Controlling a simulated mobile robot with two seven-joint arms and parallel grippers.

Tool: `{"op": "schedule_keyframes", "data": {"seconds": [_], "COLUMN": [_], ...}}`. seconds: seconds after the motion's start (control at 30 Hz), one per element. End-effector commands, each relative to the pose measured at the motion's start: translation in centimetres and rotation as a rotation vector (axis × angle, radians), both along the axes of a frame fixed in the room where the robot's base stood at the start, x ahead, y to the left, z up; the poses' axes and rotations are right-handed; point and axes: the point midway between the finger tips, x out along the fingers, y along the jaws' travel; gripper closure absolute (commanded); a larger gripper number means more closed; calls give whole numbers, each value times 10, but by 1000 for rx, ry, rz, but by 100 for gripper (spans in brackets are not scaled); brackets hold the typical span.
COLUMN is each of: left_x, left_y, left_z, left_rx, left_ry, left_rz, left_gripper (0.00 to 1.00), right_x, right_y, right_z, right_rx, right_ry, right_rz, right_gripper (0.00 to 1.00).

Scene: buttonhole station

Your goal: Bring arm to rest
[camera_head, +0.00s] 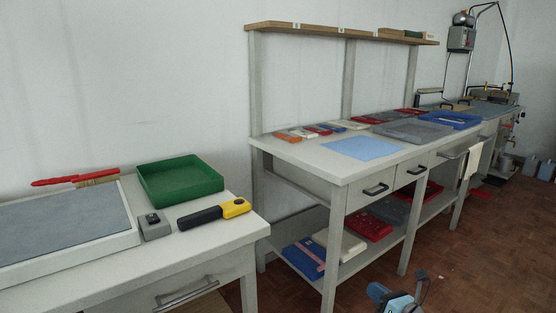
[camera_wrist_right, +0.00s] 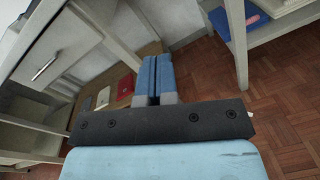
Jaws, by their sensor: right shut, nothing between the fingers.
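My right gripper (camera_head: 399,303) shows at the bottom edge of the head view, right of the middle, low over the brown floor and in front of the long workbench. In the right wrist view my right gripper (camera_wrist_right: 157,80) has its two blue fingers together with nothing between them. It touches no object that I can see. My left gripper is in neither view.
A near table (camera_head: 205,249) at left carries a green tray (camera_head: 180,184), a yellow-black tool (camera_head: 214,214) and a grey mat (camera_head: 60,225). The long workbench (camera_head: 310,155) stands behind, with trays on top and a lower shelf. The floor (camera_head: 480,260) at right is largely clear.

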Motion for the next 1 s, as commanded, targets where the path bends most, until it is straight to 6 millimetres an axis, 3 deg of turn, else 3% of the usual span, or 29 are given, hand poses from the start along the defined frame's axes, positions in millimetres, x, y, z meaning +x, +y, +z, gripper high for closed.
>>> {"op": "schedule_keyframes", "data": {"seconds": [0.2,0.4,0.6,0.83,1.0], "left_x": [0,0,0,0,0], "left_y": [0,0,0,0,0], "left_z": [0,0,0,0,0], "left_rx": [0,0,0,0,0], "left_ry": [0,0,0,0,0], "left_rz": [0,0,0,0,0], "left_gripper": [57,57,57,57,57], "right_x": [-97,-202,-275,-340,-329], "right_y": [41,70,86,98,111], "right_z": [-1,20,48,82,95], "right_rx": [629,1336,1810,2200,2310], "right_ry": [337,803,1182,1558,1529], "right_rz": [5,-17,-53,-113,-47], "right_gripper": [100,100,100,100,100]}}
